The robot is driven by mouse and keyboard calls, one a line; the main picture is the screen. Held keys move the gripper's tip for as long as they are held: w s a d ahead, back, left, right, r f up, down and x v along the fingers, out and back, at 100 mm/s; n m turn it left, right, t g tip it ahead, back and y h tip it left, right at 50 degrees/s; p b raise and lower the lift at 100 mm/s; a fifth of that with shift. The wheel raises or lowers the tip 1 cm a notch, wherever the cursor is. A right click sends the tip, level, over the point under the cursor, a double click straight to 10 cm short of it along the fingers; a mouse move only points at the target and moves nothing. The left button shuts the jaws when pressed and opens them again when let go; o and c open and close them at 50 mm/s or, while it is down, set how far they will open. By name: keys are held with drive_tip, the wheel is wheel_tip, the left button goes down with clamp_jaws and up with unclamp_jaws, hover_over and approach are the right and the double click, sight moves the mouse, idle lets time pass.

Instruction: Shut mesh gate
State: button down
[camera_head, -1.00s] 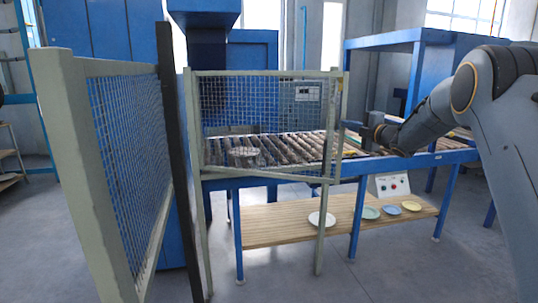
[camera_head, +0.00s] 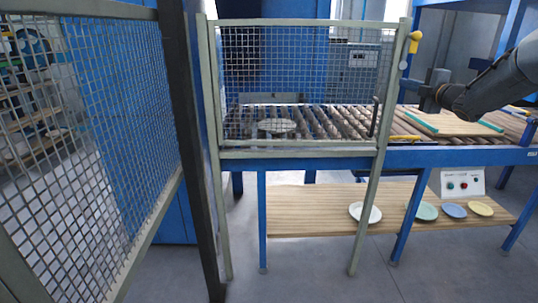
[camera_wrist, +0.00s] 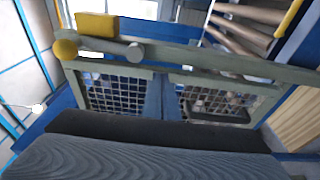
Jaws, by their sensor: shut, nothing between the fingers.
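The mesh gate (camera_head: 300,146) is a pale frame with wire mesh, upright in front of the roller conveyor. A dark upright handle (camera_head: 374,117) is near its right side. A yellow latch part (camera_head: 415,42) sits at the top right, by the right-hand post (camera_head: 370,210). I cannot tell whether the gate is fully closed. My gripper (camera_head: 424,90) is right of that post, above the conveyor, shut and empty. In the wrist view, my gripper (camera_wrist: 155,142) is dark and spans the bottom, with the gate frame (camera_wrist: 190,64) and yellow latch (camera_wrist: 97,25) beyond it. Contact is unclear.
A fixed-looking mesh panel (camera_head: 120,110) and dark post (camera_head: 190,150) stand close on the left. The roller conveyor (camera_head: 320,120) holds a pale plate (camera_head: 277,125) behind the mesh. A wooden lower shelf (camera_head: 310,205) carries several plates. Grey floor in front is clear.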

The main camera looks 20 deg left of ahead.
drive_tip(key=shift+w+a, duration=0.1)
drive_tip(key=shift+w, duration=0.1)
drive_tip(key=shift+a, duration=0.15)
drive_tip(key=shift+s, duration=0.1)
